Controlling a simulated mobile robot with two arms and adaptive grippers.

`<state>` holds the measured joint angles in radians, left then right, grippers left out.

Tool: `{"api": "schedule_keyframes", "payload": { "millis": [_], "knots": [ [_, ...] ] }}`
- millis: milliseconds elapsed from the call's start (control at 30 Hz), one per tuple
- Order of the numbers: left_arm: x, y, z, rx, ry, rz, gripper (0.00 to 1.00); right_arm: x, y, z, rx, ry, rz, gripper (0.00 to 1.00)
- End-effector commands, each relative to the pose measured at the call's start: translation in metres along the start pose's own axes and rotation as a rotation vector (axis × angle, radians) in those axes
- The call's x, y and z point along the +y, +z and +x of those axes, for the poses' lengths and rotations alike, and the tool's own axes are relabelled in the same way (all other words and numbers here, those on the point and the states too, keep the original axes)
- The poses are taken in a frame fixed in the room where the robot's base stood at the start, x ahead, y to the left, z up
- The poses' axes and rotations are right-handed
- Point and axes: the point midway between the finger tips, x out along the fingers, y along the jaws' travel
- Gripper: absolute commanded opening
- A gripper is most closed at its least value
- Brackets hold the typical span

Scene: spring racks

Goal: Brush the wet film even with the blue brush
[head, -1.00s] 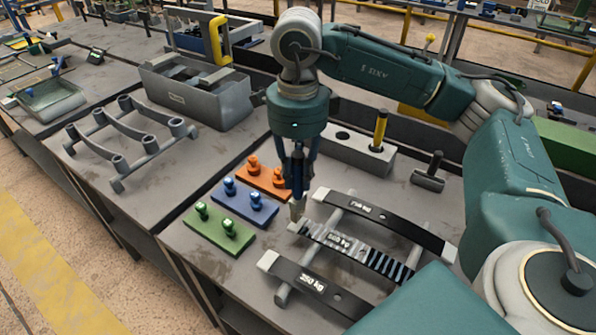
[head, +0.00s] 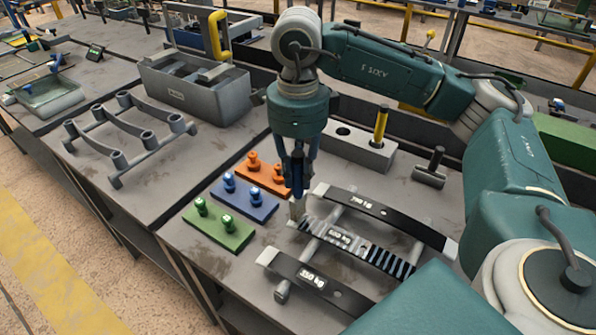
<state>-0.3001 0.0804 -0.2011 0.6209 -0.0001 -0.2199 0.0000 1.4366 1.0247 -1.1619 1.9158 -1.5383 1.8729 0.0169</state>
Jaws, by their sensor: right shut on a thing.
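My right gripper (head: 297,160) points straight down, shut on the blue brush (head: 297,183). The brush is upright, its pale tip (head: 297,209) at the left end of the middle leaf spring (head: 370,250). I cannot tell whether the tip touches it. The middle spring carries a white weight label and a shiny, streaky film with dark and light stripes, strongest toward its right end. It lies between two black springs, one behind (head: 400,223) and one in front (head: 335,292), on a grey rack. My left gripper is not in view.
Orange (head: 263,175), blue (head: 244,199) and green (head: 218,227) plates with knobs lie left of the springs. A grey block (head: 350,152) holds a yellow-handled tool (head: 381,126). A hammer-like tool (head: 430,170) lies at right. A grey bin (head: 195,95) and an empty rack (head: 130,140) stand left.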

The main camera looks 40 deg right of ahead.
Motion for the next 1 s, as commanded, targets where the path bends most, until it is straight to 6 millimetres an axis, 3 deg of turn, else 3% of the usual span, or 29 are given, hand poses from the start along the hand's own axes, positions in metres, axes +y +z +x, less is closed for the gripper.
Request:
{"api": "schedule_keyframes", "payload": {
  "millis": [700,1000],
  "knots": [
    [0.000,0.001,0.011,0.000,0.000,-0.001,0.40,0.000,0.000,0.013,-0.001,-0.001,-0.001,0.00],
    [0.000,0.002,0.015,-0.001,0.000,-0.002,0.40,0.010,-0.020,0.008,0.000,-0.001,0.001,0.00]
  ]
}}
